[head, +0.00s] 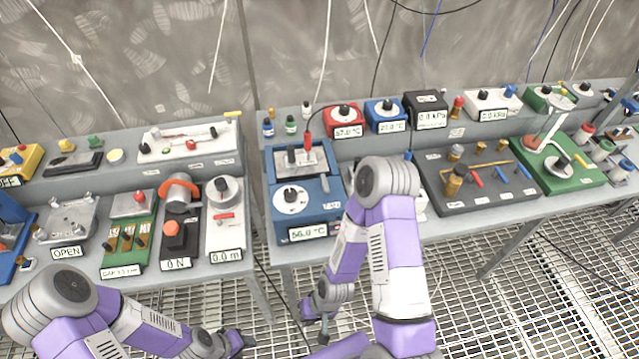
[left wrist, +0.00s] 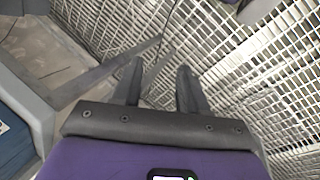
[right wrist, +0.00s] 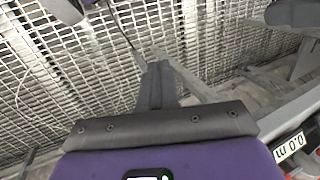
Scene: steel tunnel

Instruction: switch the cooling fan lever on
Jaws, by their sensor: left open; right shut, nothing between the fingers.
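I cannot pick out a cooling fan lever for certain; no readable label in the head view names one. A white panel (head: 419,203) is mostly hidden behind my right arm. My left gripper (head: 240,343) is low in front of the benches, over the grating. Its two fingers stand apart and empty in the left wrist view (left wrist: 162,84). My right gripper (head: 322,328) is also low in front of the bench, to the right of the left one. Its fingers are together with nothing between them in the right wrist view (right wrist: 157,86). Neither touches a device.
Two grey benches carry many devices. The blue heater box (head: 298,227) reads 56.0 °C. The left bench has a white slider panel (head: 226,240), a black panel (head: 178,246) and a green board (head: 128,262). A dark pegboard (head: 480,205) and green stand (head: 590,175) are right. Floor grating is open in front.

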